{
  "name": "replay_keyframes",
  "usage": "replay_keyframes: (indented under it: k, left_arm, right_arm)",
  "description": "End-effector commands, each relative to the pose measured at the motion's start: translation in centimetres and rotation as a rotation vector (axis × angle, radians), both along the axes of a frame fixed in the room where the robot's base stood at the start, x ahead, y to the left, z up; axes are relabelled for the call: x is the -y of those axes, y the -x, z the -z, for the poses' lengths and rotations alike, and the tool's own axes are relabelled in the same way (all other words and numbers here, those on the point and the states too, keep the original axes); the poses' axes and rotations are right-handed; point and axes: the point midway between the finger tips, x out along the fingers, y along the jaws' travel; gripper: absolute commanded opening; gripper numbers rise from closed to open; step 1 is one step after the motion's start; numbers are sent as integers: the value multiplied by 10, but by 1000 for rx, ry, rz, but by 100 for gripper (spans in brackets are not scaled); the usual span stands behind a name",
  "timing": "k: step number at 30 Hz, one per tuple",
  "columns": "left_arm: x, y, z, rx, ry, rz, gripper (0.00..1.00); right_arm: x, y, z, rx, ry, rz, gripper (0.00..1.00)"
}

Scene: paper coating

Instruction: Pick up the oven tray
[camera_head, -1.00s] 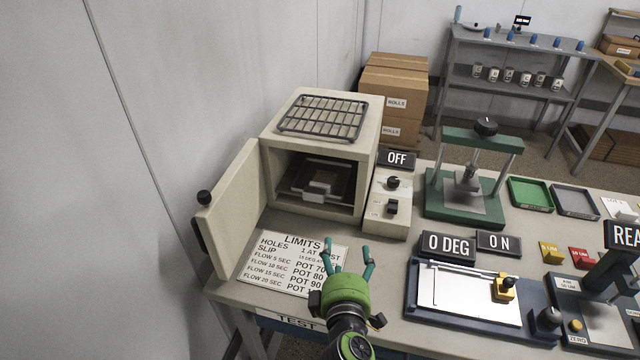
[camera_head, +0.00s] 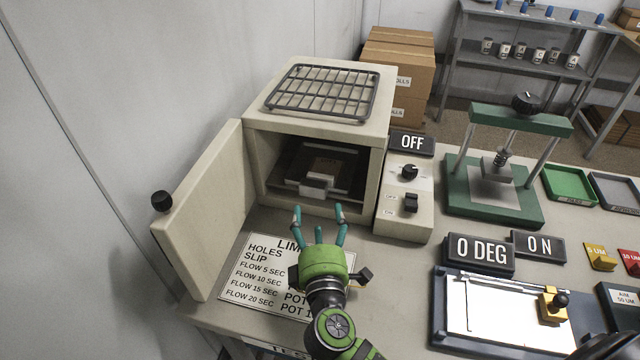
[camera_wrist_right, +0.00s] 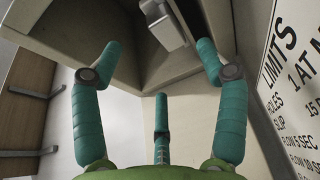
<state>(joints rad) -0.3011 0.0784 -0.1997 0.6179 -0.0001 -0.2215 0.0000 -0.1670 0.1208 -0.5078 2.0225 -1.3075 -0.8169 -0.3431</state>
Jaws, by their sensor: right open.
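The oven (camera_head: 383,165) stands open, its door swung out to the left. A dark flat tray (camera_head: 288,168) sits inside, with a pale block-like grip (camera_head: 316,184) at its front edge and a brownish patch on top. My right gripper (camera_head: 319,211) is open and empty just in front of the oven mouth, below and apart from the grip, its fingers pointing toward it. The right wrist view shows the grip (camera_wrist_right: 164,22) at the top, beyond the spread fingers. My left gripper is out of view.
The open door (camera_head: 205,210) bounds the left side. A wire rack (camera_head: 320,92) lies on the oven's roof. A control box (camera_head: 405,205) stands to the right. A printed limits card (camera_head: 262,275) lies on the bench under my right arm.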

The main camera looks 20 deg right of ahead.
Motion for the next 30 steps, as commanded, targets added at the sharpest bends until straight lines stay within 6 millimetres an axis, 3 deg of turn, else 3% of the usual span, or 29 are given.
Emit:
replay_keyframes:
  k: [1, 6, 18, 27, 30]
  left_arm:
    - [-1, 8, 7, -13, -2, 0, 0]
    - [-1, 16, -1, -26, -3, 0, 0]
    - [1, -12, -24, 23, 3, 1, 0]
    - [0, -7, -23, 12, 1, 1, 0]
    - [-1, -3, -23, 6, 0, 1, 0]
  right_arm:
    - [0, -1, 7, 1, 0, 0, 74]
    - [3, -15, 2, 2, 3, 0, 74]
    - [13, -66, -2, 0, 1, 0, 74]
    - [14, -70, 0, -1, 0, 0, 74]
    - [14, -70, 0, -1, 0, 0, 34]
